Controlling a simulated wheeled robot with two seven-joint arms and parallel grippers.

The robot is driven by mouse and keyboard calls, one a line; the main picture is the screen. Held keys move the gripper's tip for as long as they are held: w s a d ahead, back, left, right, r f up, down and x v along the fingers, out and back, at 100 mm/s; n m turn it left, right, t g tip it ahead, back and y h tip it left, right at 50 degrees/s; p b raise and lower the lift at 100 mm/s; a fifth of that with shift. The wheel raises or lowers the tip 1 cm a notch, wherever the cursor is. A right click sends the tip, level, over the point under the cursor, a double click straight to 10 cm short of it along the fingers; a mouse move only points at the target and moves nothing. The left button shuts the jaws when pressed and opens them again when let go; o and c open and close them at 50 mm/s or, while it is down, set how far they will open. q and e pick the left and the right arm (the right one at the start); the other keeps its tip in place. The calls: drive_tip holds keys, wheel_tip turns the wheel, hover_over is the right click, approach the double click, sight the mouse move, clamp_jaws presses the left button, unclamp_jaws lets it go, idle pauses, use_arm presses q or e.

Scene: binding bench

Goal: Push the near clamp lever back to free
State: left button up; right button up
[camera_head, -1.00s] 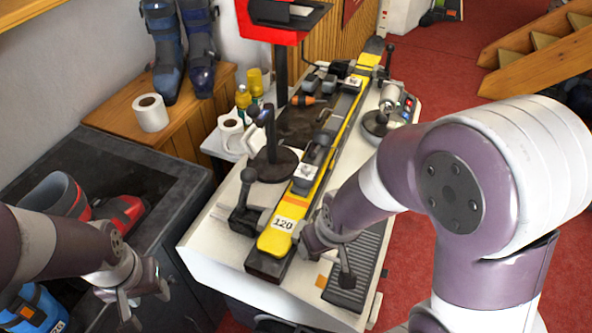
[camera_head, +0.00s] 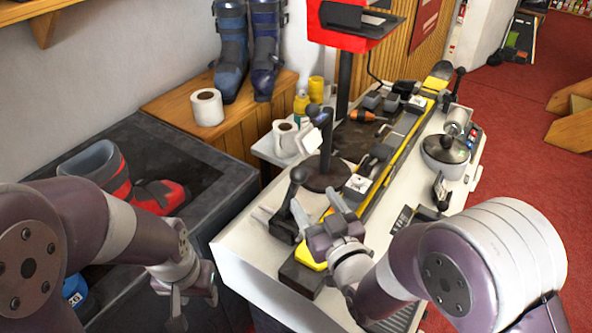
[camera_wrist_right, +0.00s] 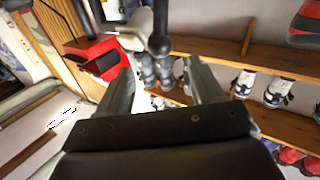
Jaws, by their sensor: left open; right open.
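The near clamp lever (camera_head: 291,198) is black with a rounded top. In the head view it stands at the near left corner of the bench, beside the tail of the yellow ski (camera_head: 309,255), leaning a little right. My right gripper (camera_head: 318,205) is open and empty over the ski's near end, just right of the lever. Contact cannot be told. In the right wrist view a black ball on a stem (camera_wrist_right: 159,45) shows between the spread fingers (camera_wrist_right: 160,92); I cannot tell whether it is this lever. My left gripper (camera_head: 195,306) is open, low at the left, away from the bench.
A dark post on a round base (camera_head: 326,172) stands just behind the lever. A red machine (camera_head: 350,30) rises at the back. The far clamp lever (camera_head: 455,85) is at the ski's far end. A dark cabinet with a red boot (camera_head: 160,195) lies left.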

sight(295, 168)
drive_tip(key=p+x, duration=0.1)
drive_tip(key=x, duration=1)
drive_tip(key=shift+w+a+p, duration=0.15)
drive_tip(key=shift+p, duration=0.2)
use_arm(q)
drive_tip(key=shift+r, duration=0.9)
use_arm(e)
drive_tip(key=shift+c, duration=0.4)
